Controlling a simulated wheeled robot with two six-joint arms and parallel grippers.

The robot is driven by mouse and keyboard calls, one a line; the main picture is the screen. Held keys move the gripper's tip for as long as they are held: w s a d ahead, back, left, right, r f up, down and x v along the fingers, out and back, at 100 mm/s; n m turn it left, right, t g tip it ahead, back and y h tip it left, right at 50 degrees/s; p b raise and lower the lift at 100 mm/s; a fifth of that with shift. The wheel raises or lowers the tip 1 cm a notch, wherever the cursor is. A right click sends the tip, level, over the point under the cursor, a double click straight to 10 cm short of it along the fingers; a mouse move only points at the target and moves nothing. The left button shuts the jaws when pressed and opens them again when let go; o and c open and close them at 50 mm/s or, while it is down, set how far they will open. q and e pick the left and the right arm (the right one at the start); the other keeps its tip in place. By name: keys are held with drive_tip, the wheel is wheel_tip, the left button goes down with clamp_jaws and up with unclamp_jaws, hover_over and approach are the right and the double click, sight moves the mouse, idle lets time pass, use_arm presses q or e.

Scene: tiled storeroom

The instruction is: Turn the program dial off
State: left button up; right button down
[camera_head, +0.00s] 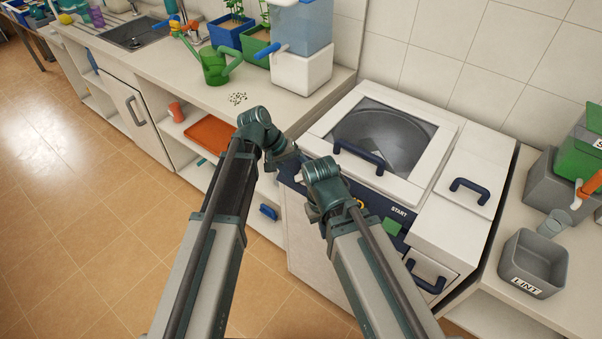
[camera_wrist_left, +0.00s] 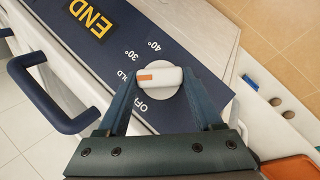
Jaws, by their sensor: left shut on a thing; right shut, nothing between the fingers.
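The program dial (camera_wrist_left: 172,91) is a round white knob with a white grip bar and an orange mark, on the dark blue panel (camera_wrist_left: 185,45) of the white washer. In the left wrist view, OFF, COLD, 30° and 40° are printed around it. The orange mark points at COLD, with OFF just below. My left gripper (camera_wrist_left: 160,78) is shut on the dial's grip bar, one finger at each end. In the head view the dial is hidden behind my arms. My right gripper (camera_head: 322,212) is shut and empty before the panel, its fingertips mostly hidden.
The washer's lid (camera_head: 385,138) is closed and has a blue handle (camera_head: 358,155). A green START button (camera_head: 391,227) lies right of my right wrist. A grey LINT bin (camera_head: 533,262) stands at right. A green watering can (camera_head: 214,67) stands on the left counter.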

use_arm(q)
drive_tip(key=n+h+b, duration=0.2)
drive_tip(key=n+b, duration=0.2)
drive_tip(key=shift+s+a+f+t+h, duration=0.1)
drive_tip(key=shift+a+f+t+h, duration=0.1)
drive_tip(key=shift+f+t+h, duration=0.15)
drive_tip(key=shift+n+t+h+b, duration=0.55)
drive_tip(key=shift+n+h+b, duration=0.5)
drive_tip(key=shift+n, duration=0.65)
drive_tip(key=shift+r, duration=0.1)
drive_tip(key=o, duration=1.4)
drive_tip(key=shift+c, duration=0.2)
drive_tip(key=p+v, duration=0.7)
drive_tip(key=v, duration=0.7)
